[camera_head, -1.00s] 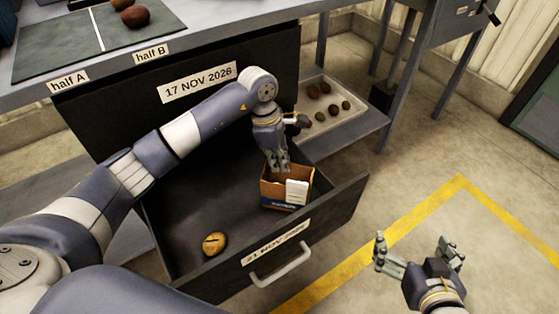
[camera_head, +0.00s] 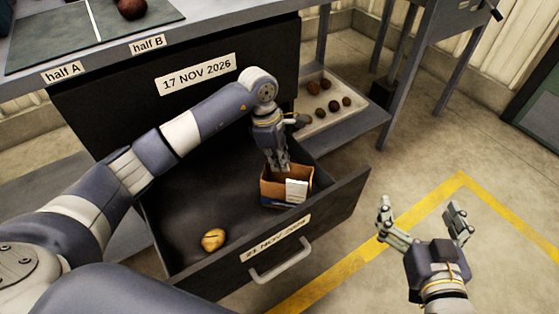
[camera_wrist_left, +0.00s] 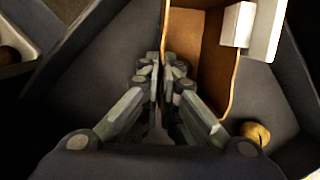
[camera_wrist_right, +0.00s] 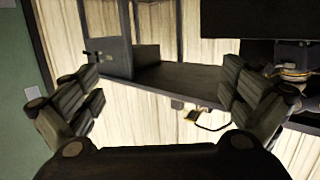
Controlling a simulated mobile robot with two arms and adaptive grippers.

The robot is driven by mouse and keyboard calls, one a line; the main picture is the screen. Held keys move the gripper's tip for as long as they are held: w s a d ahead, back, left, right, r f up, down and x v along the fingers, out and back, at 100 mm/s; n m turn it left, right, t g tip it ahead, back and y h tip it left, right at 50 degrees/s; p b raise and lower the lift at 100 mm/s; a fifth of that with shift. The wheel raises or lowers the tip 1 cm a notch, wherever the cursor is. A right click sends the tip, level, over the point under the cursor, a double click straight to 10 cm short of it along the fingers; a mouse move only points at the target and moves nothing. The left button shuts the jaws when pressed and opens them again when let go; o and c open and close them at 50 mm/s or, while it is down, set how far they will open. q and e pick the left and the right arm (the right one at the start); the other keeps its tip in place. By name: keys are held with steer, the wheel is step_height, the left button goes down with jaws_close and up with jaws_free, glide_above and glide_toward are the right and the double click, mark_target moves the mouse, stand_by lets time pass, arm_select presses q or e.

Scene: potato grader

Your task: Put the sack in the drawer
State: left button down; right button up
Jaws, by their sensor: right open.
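The open drawer (camera_head: 340,212) is pulled out below the worktop, its front labelled 21 NOV 2026. A small open-topped brown sack (camera_head: 271,188), box-like, with a white tag and blue lower band, stands upright inside it near the front right corner. My left gripper (camera_head: 278,167) reaches down to the sack's rim. In the left wrist view its fingers (camera_wrist_left: 160,68) are closed on the wall of the sack (camera_wrist_left: 204,48). Whether the sack touches the drawer floor is unclear. My right gripper (camera_head: 420,208) is open and empty, right of the drawer; its spread fingers also show in the right wrist view (camera_wrist_right: 160,78).
A yellow potato (camera_head: 213,240) lies in the drawer's front left. A closed drawer (camera_head: 120,110) labelled 17 NOV 2026 is behind. A tray (camera_head: 345,124) of several potatoes sits on a shelf at right. The floor (camera_head: 400,170) right of the drawer is clear.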

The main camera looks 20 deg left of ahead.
arm_select(q)
steer(key=c, duration=1.7)
jaws_free()
steer(key=shift+d+p+v, duration=0.25)
steer(key=shift+p+v, duration=0.6)
steer(key=shift+v, duration=0.35)
steer(key=shift+p+v, duration=0.55)
steer(key=shift+v, duration=0.4)
step_height(320, 180, up, 4)
steer(key=shift+d+f+p, duration=0.2)
steer(key=shift+p, duration=1)
steer(key=shift+r+p, duration=0.5)
steer(key=shift+r, duration=0.7)
arm_select(e)
steer(key=s+d+f+g+h, duration=0.1)
steer(key=s+d+f+g, duration=0.2)
steer(key=s+f+g, duration=0.3)
steer(key=s+d+f+g+h, duration=0.2)
steer(key=s+f+g, duration=0.4)
steer(key=s, duration=0.5)
steer(key=shift+d+m, duration=0.3)
steer(key=shift+d, duration=0.4)
